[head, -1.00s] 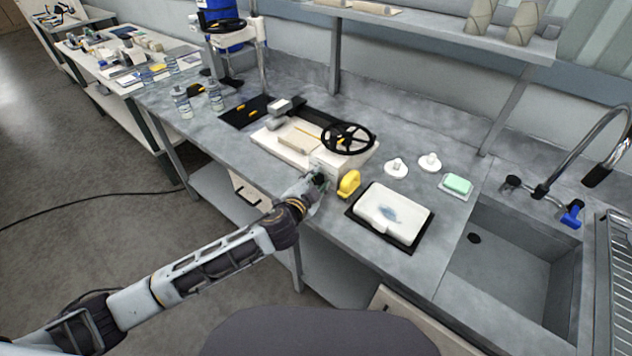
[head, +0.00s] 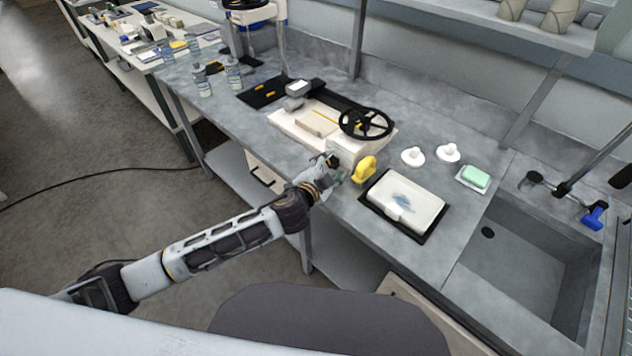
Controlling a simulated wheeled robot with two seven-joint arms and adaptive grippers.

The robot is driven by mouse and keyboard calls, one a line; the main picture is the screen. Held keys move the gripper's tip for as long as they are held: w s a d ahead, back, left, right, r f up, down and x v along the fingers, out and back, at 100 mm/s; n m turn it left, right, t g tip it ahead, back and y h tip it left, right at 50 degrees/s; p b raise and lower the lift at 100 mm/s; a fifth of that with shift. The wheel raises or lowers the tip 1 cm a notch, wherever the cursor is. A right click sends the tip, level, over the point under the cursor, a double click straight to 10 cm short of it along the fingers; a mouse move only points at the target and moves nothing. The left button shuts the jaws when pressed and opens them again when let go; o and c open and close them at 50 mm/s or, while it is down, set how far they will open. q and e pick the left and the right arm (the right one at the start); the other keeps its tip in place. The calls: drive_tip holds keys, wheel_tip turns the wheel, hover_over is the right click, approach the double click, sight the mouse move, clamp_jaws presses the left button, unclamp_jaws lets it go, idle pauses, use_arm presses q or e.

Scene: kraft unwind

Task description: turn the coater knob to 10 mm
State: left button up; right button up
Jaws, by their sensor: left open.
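The coater (head: 344,151) is a cream machine on the grey bench, with a black spoked handwheel (head: 366,123) on its right part. A small dark knob (head: 332,160) shows at the front of the coater's end block. My left gripper (head: 336,178) is open just in front of and below this knob, close to the coater's front face. I cannot tell whether its fingers touch the knob. The knob's scale and setting are too small to read. My right gripper is not in view.
A yellow object (head: 364,169) stands close to the right of my left gripper. A white pad on a black tray (head: 428,236), two white knobbed pieces (head: 412,156) and a green sponge (head: 475,177) lie further right, before the sink (head: 515,262). Bottles (head: 202,82) stand at left.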

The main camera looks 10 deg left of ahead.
use_arm(q)
drive_tip(key=v, duration=1.1)
drive_tip(key=shift+w+r, duration=0.1)
drive_tip(key=shift+w, duration=0.05)
idle(0.4)
